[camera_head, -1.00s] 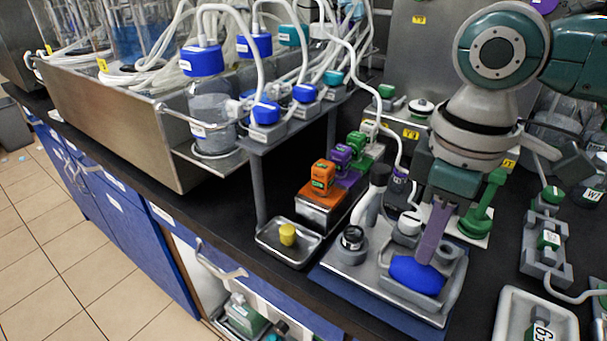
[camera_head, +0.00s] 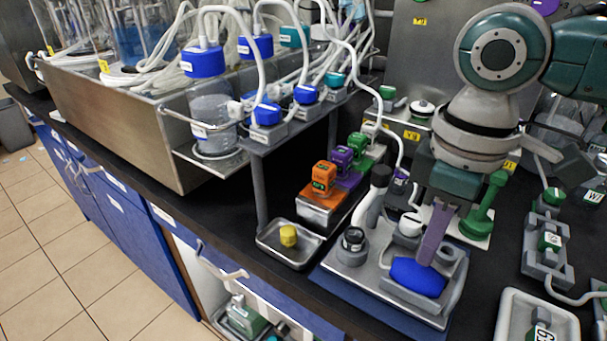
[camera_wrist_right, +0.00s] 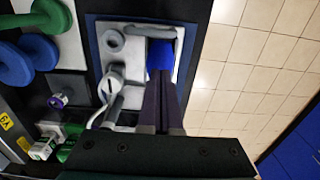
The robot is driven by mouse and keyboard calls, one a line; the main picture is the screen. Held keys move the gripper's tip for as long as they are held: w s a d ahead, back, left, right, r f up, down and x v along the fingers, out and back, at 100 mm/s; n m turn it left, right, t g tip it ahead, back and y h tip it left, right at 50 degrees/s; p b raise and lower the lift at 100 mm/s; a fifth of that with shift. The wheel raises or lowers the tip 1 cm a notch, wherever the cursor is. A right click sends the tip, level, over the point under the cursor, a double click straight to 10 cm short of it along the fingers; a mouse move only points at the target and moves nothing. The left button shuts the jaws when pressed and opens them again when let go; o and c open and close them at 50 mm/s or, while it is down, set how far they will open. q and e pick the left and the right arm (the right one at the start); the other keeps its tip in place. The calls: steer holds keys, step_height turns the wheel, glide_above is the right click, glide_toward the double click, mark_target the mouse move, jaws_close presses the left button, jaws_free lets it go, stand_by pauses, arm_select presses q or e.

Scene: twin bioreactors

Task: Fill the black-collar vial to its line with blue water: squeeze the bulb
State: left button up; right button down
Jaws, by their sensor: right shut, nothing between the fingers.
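The blue bulb (camera_head: 417,277) lies in a grey tray on the metal plate (camera_head: 385,301). My right gripper (camera_head: 432,254) points down with its fingers together, and its tips meet the top of the bulb. In the right wrist view the shut fingers (camera_wrist_right: 163,100) reach to the blue bulb (camera_wrist_right: 160,55), which shows just beyond them. The black-collar vial (camera_head: 353,241) stands upright in a grey holder left of the bulb. Its fill level cannot be made out. A white curved spout with a black top (camera_head: 378,185) stands behind the vial. My left gripper is out of view.
A small tray (camera_head: 270,250) with a yellow cap (camera_head: 288,236) sits left of the plate. Orange (camera_head: 323,177), purple and green blocks stand behind. A green valve handle (camera_head: 485,215) is close right of the gripper. A white tray (camera_head: 510,315) lies front right.

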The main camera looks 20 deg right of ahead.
mark_target(421, 268)
steer(key=shift+f, duration=0.15)
stand_by(0.4)
steer(key=shift+f+b, duration=0.4)
steer(key=shift+f, duration=1)
steer(key=shift+r, duration=0.15)
step_height(421, 268, up, 3)
steer(key=p, duration=0.3)
